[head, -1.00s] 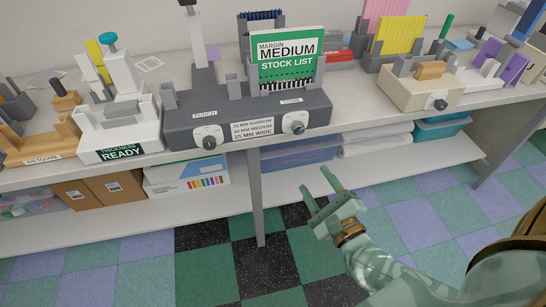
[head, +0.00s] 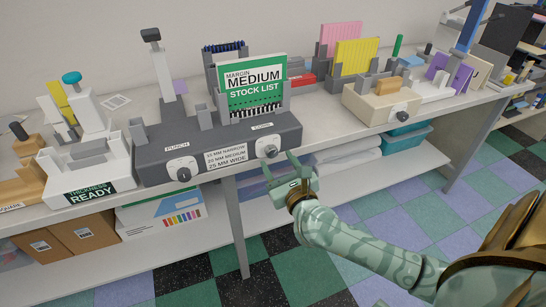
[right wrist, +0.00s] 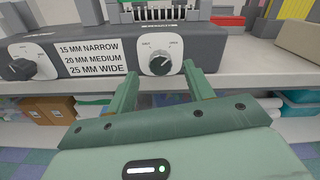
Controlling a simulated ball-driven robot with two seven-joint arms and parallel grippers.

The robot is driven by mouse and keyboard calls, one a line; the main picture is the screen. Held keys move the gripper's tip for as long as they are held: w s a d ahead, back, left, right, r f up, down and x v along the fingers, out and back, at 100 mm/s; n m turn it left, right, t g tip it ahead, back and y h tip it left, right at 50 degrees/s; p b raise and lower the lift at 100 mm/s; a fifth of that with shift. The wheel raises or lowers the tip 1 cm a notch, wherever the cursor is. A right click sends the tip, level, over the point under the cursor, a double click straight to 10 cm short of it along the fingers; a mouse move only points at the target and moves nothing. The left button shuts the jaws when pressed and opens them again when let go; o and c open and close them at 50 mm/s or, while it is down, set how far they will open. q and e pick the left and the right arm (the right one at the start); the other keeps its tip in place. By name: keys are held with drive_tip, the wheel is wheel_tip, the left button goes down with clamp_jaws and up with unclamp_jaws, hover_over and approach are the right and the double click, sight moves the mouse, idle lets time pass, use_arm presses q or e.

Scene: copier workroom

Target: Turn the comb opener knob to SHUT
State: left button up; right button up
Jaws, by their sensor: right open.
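The comb opener knob (head: 270,151) is a dark knob on a white dial at the right of the grey machine's front (head: 225,165), under the COMB label. In the right wrist view the knob (right wrist: 160,64) is turned at a slant; the small words on its dial are too small to read surely. My right gripper (head: 279,163) is open just in front of and slightly below the knob. In the right wrist view its two fingers (right wrist: 158,78) stand apart, one on each side below the dial, with nothing between them. My left gripper is not in view.
A similar punch knob (head: 183,172) sits at the left of the same front, with a size label (head: 226,157) between. A green and white stock list booklet (head: 252,85) stands on top. A beige device (head: 380,105) stands to the right. The shelf edge runs below.

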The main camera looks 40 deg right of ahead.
sight(273, 154)
drive_tip(key=shift+x, duration=1.8)
drive_tip(key=shift+c, duration=0.3)
drive_tip(key=c, duration=0.9)
